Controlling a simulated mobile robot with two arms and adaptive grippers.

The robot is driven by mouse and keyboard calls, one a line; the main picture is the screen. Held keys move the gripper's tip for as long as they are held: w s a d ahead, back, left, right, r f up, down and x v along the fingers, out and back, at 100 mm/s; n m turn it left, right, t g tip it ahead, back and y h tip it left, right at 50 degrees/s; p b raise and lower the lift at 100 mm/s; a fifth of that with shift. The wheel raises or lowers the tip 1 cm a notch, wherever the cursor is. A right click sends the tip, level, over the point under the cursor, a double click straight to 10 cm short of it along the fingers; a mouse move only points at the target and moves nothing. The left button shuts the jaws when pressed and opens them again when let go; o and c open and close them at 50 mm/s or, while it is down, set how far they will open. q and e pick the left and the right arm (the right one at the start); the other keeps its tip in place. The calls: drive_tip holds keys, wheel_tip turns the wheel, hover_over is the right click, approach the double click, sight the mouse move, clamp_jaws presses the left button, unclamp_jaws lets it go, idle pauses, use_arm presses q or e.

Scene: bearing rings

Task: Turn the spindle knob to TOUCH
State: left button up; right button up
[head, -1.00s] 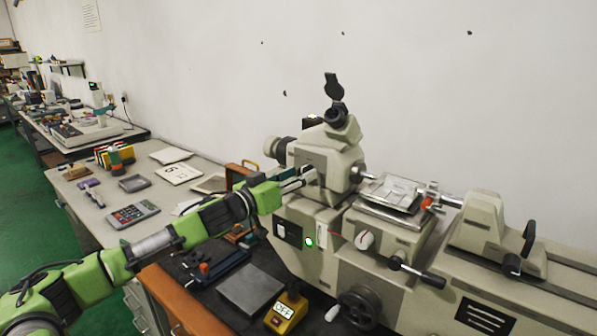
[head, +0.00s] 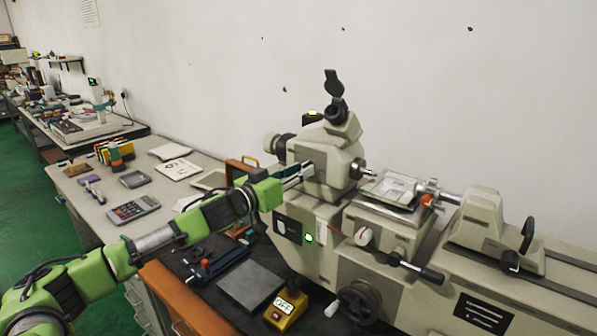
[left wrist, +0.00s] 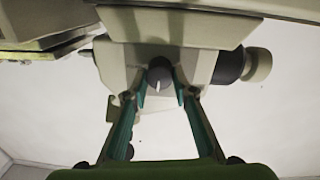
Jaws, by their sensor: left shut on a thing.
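The spindle knob (left wrist: 159,74) is a dark round knob with a short white pointer line, on the machine's grey head. In the left wrist view it sits between the fingertips of my left gripper (left wrist: 161,92), which is shut on it. The pointer line runs nearly up and down in that view. No TOUCH lettering is readable. In the head view my left gripper (head: 298,177) reaches the left side of the machine's headstock (head: 325,165), and the knob is hidden there. My right gripper is not in view.
The machine's bed (head: 500,275) runs to the right, with a cross-slide handle (head: 415,268) and handwheel (head: 358,301). A green lamp (head: 309,238) is lit. A yellow box marked OFF (head: 287,308) and a dark plate (head: 252,286) lie in front. A calculator (head: 133,209) lies on the left bench.

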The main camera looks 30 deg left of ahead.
use_arm(q)
drive_tip(key=m+p, duration=0.1)
drive_tip(key=m, duration=0.2)
drive_tip(key=shift+r+m+p, duration=0.1)
drive_tip(key=shift+m+p, duration=0.2)
drive_tip(key=shift+m, duration=0.1)
drive_tip(key=m+p, duration=0.1)
drive_tip(key=m, duration=0.3)
drive_tip(key=shift+d+m, duration=0.1)
drive_tip(key=shift+m, duration=0.2)
drive_tip(key=m+p, duration=0.1)
drive_tip(key=m, duration=0.3)
drive_tip(key=shift+d+m+p, duration=0.1)
drive_tip(key=shift+m+p, duration=0.3)
drive_tip(key=shift+m, duration=1.8)
drive_tip(key=shift+f+y, duration=0.2)
drive_tip(key=shift+y, duration=0.1)
drive_tip(key=o, duration=1.1)
